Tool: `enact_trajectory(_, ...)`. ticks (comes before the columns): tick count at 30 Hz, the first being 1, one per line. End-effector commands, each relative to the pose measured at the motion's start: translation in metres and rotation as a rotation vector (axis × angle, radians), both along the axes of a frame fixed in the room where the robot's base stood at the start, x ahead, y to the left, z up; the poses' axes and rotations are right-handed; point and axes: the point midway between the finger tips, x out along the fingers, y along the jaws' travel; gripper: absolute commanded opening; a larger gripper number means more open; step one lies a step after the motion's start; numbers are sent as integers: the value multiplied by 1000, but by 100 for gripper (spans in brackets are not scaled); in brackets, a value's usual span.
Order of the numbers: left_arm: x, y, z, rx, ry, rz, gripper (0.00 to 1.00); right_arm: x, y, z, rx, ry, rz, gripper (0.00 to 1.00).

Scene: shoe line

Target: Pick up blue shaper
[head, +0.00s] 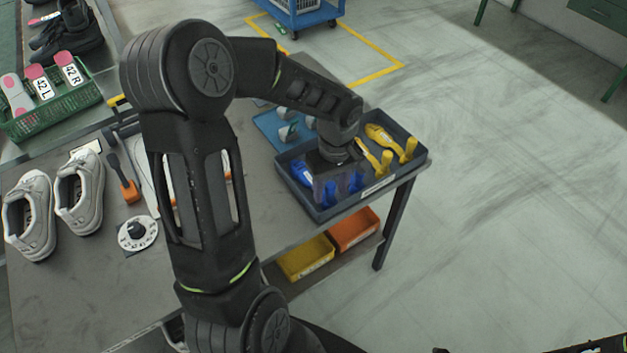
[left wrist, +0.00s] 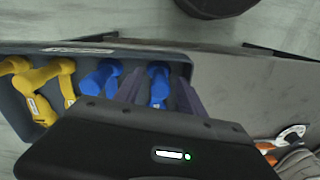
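Two blue shapers lie in the near-left part of a dark grey tray (head: 421,163). One blue shaper (head: 302,173) shows partly in the head view, the rest hidden by my gripper. In the left wrist view, one blue shaper (left wrist: 99,78) is left of the fingers and another blue shaper (left wrist: 158,84) shows between them. My left gripper (head: 334,186) points down into the tray, its fingers apart on either side of that second shaper. I see no clear contact. My right gripper is out of view.
Yellow shapers (head: 381,136) share the tray. A blue mat (head: 270,128) with white-and-grey parts is behind it. Grey sneakers (head: 80,190), an orange-handled tool (head: 130,192) and a round dial (head: 137,233) are left. Yellow (head: 305,258) and orange bins (head: 353,229) sit below.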

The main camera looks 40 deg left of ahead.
Motion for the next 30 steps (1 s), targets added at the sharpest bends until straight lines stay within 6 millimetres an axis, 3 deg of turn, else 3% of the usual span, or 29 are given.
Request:
enact_trajectory(17,0,0,0,0,0,0,0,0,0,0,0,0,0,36)
enact_trajectory(30,0,0,1,0,0,0,0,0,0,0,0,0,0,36)
